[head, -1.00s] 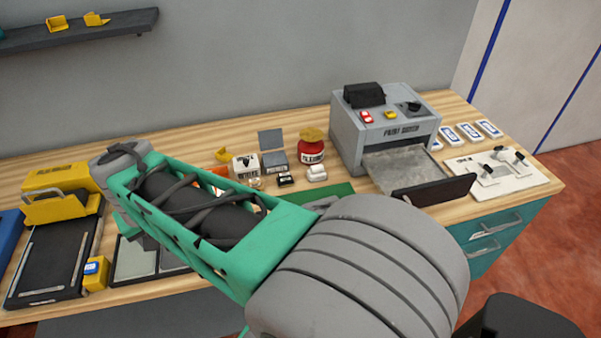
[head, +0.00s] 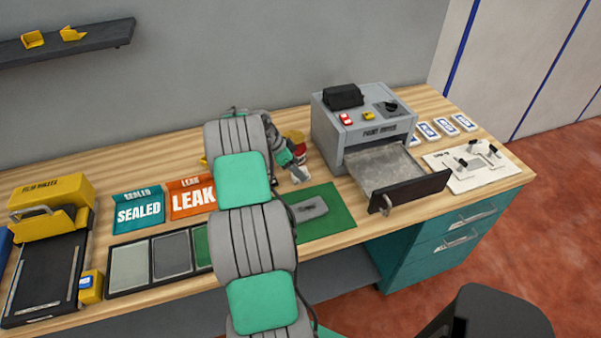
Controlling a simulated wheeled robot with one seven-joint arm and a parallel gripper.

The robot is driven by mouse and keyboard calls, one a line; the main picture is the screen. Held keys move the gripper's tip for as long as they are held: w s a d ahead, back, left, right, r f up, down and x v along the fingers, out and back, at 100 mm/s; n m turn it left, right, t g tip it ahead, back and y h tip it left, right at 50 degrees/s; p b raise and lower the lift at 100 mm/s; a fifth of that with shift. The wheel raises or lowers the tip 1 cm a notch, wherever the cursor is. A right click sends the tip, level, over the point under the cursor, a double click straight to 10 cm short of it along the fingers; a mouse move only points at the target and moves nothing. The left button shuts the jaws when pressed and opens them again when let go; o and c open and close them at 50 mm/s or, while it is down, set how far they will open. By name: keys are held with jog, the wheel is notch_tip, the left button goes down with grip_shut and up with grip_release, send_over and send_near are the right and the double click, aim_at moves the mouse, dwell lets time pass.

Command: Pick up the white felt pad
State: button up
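My gripper (head: 297,172) is at the far end of my arm, pointing down at the worktop just left of the grey machine and in front of the red jar (head: 299,149). It is small and partly covered by my wrist, so I cannot tell whether its fingers are open or shut. I cannot make out the white felt pad for certain. A small white item stood at about this spot in the earlier head view, and my gripper and wrist now cover that area.
The grey machine (head: 363,127) has its tray (head: 385,167) pulled out, with a dark front (head: 418,189). A green mat (head: 335,216) holds a grey piece (head: 309,208). SEALED (head: 139,210) and LEAK (head: 190,198) bins stand left of my arm. A white board (head: 468,166) lies at right.

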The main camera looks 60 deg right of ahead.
jog(key=x, duration=0.2)
jog(key=shift+s+d+f, duration=0.1)
jog(key=shift+s+f, duration=0.05)
jog(key=shift+f, duration=0.15)
grip_shut()
dwell(0.4)
